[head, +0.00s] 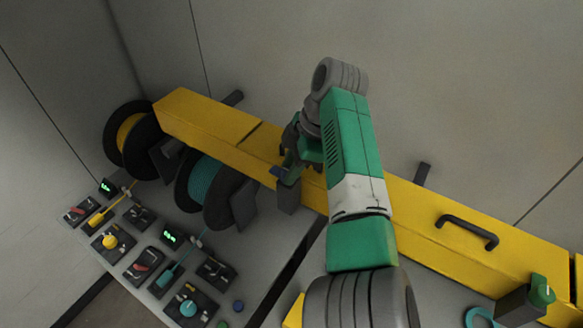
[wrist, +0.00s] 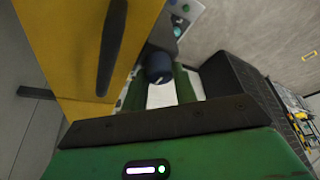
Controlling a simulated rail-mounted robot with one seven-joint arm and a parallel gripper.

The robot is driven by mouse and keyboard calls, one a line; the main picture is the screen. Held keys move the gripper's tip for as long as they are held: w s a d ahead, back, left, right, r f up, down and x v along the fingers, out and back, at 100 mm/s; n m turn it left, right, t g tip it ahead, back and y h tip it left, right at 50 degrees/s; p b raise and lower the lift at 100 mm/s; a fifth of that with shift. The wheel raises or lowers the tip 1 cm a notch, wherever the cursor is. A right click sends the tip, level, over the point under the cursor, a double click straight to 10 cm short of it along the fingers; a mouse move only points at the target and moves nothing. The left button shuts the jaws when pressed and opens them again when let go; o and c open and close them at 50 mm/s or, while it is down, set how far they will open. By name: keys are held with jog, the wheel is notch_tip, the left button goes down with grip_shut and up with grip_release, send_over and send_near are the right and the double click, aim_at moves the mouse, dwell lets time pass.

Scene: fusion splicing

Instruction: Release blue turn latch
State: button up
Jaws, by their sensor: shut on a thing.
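The blue turn latch (head: 278,171) shows as a small dark blue piece on the front side of the yellow beam in the head view. In the wrist view it appears as a dark blue rounded knob (wrist: 158,66) beyond the green finger parts. My gripper (head: 287,168) is at the latch, close against the beam, and is shut on it.
The long yellow beam (head: 408,205) runs across the view, with a dark handle (head: 467,232) to the right. A teal cable reel (head: 203,182) and a yellow one (head: 127,135) stand at left. A control panel with several knobs (head: 110,241) lies lower left.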

jog(key=shift+r+n, duration=0.1)
jog(key=shift+n, duration=0.5)
jog(key=o, duration=1)
jog(key=shift+r, duration=0.3)
notch_tip(320, 180, up, 4)
jog(key=p, duration=0.3)
jog(key=shift+a+p, duration=0.1)
jog(key=shift+p, duration=0.25)
jog(key=shift+s+d+f+b, duration=0.4)
jog(key=shift+s+d, duration=0.05)
jog(key=s, duration=0.5)
jog(key=s+p, duration=0.1)
jog(key=s, duration=0.4)
jog(key=s+a+r+p, duration=0.1)
jog(key=s, duration=0.4)
jog(key=shift+s, duration=0.1)
